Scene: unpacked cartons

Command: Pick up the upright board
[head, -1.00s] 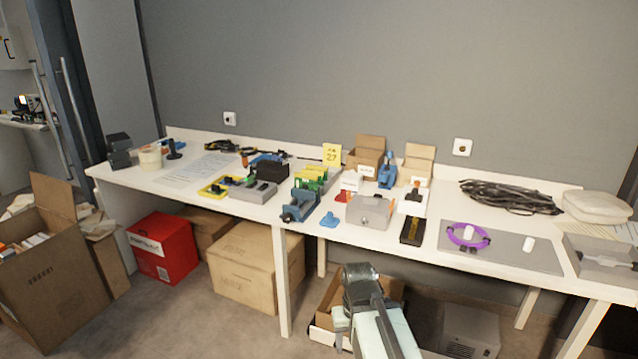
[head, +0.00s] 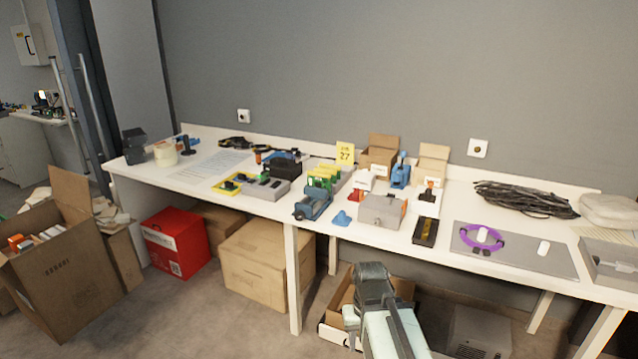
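Green boards with yellow parts (head: 322,176) stand upright close together in a holder near the middle of the white table (head: 250,203). They are small in view, and I cannot tell one single board apart from the others. My arm's dark grey end (head: 374,284) is low at the front, below the table's front edge and well short of the boards. Its fingers cannot be made out, and nothing is seen held in it.
A blue vise (head: 313,205), a grey box (head: 382,210) and a yellow "27" card (head: 345,153) surround the boards. Open small cartons (head: 379,152) stand behind them. A large carton (head: 262,258) and a red box (head: 176,243) sit under the table.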

